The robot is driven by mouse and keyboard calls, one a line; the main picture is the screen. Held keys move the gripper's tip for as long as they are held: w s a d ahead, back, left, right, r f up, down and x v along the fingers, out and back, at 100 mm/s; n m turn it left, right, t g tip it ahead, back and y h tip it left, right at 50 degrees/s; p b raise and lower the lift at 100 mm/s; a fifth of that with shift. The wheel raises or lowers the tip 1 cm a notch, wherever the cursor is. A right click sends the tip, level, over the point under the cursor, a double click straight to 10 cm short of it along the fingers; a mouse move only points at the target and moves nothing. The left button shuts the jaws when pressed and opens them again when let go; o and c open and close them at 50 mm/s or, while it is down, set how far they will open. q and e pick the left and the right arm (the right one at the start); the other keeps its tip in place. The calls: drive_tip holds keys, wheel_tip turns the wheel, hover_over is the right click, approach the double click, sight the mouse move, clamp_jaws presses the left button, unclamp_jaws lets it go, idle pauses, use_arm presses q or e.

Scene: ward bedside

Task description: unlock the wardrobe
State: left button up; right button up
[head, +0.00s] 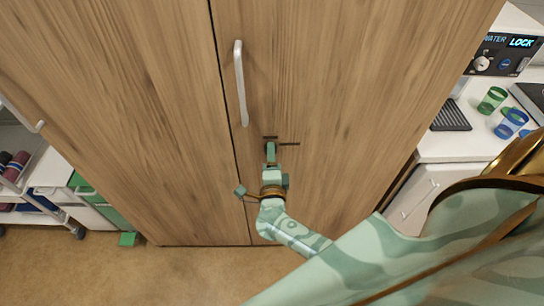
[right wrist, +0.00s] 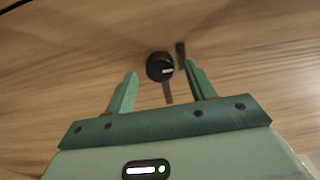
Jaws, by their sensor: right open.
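The wooden wardrobe (head: 330,60) fills the middle of the head view, both doors shut. In the right wrist view, a round black lock knob (right wrist: 159,66) with a short pale mark sits on the wood. My right gripper (head: 270,148) is in front of the right door, below its handle, and covers the knob in the head view. In the right wrist view, the open fingers of my right gripper (right wrist: 160,70) stand on either side of the knob, with gaps. I cannot tell how far the fingertips are from the door. My left gripper is not in view.
A pale bar handle (head: 240,83) is on the right door above my gripper. At right, a white counter (head: 455,147) holds green and blue cups (head: 511,123) and a machine (head: 500,55). A trolley (head: 22,175) stands at left. Some floor (head: 190,268) in front is clear.

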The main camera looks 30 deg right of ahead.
drive_tip(key=v, duration=1.5)
drive_tip(key=shift+a+b, duration=0.2)
drive_tip(key=shift+b, duration=0.1)
drive_tip(key=shift+s, duration=0.1)
drive_tip(key=s+a+f+n+g+y+b, duration=0.1)
drive_tip(key=s+f+n+g+y+b, duration=0.2)
drive_tip(key=f+n, duration=0.5)
drive_tip(key=s+a+f+n+y, duration=0.2)
drive_tip(key=f+n+y, duration=0.25)
drive_tip(key=f, duration=0.55)
drive_tip(key=s+a+f+n+g+y+b, duration=0.1)
drive_tip(key=s+f+n+g+y+b, duration=0.2)
drive_tip(key=f+n, duration=0.5)
drive_tip(key=s+d+f+n+g, duration=0.3)
drive_tip(key=s+f, duration=0.5)
drive_tip(key=s, duration=0.3)
drive_tip(key=s+d+f+n+g+h, duration=0.1)
drive_tip(key=s+d+f+n+g, duration=0.3)
drive_tip(key=s+f, duration=0.4)
drive_tip(key=s+d+g+b, duration=0.1)
drive_tip(key=s+d, duration=0.1)
drive_tip(key=s, duration=0.1)
drive_tip(key=shift+s+d+g, duration=0.2)
drive_tip(key=shift+d+g, duration=0.05)
drive_tip(key=shift+g, duration=0.05)
drive_tip(key=shift+w+n, duration=0.1)
drive_tip(key=shift+n, duration=0.15)
